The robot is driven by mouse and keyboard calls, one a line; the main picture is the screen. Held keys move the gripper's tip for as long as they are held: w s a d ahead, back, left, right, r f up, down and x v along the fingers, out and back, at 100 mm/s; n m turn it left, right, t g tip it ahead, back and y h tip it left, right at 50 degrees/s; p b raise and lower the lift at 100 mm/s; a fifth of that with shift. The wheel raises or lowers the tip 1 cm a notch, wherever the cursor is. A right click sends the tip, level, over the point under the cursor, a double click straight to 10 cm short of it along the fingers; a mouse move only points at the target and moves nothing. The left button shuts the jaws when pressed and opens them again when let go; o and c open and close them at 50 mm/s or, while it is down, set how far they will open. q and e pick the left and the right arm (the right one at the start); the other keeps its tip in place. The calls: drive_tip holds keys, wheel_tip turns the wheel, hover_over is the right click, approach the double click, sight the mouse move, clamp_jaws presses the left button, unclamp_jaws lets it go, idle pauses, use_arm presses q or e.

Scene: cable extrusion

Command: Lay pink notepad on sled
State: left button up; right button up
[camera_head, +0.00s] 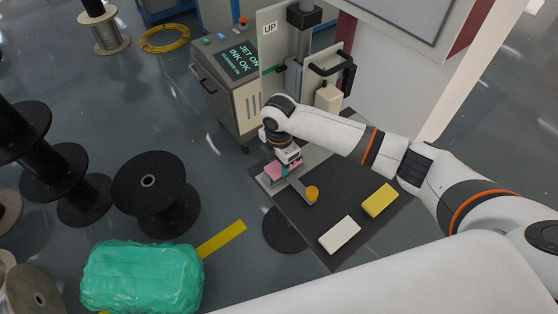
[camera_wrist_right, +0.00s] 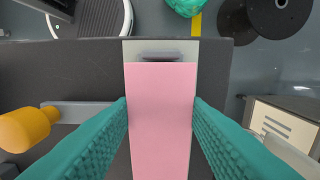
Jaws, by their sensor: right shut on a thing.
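The pink notepad (camera_wrist_right: 160,115) is a long flat block between the teal finger pads of my right gripper (camera_wrist_right: 160,112) in the wrist view. In the head view the pink notepad (camera_head: 273,171) shows low under my right gripper (camera_head: 287,166), at the left end of the dark table. A pale grey plate (camera_wrist_right: 188,46), which looks like the sled, shows beyond the notepad's far end with a dark bar across it. The notepad covers the rest of it. I cannot tell whether the notepad touches it. My left gripper is not in view.
A grey strip tool with an orange knob (camera_head: 312,193) lies beside the gripper on the dark table (camera_head: 290,215). A white block (camera_head: 340,234) and a yellow block (camera_head: 380,200) lie nearer the table's right end. A printer cabinet (camera_head: 235,95) stands behind.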

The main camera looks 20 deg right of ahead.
sight(279, 166)
drive_tip(key=shift+f, duration=0.1)
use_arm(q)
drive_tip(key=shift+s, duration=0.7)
use_arm(e)
drive_tip(key=o, duration=1.1)
drive_tip(key=shift+c, duration=0.2)
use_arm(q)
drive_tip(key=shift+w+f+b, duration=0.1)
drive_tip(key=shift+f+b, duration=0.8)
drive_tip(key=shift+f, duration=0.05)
use_arm(e)
wheel_tip(279, 166, up, 12)
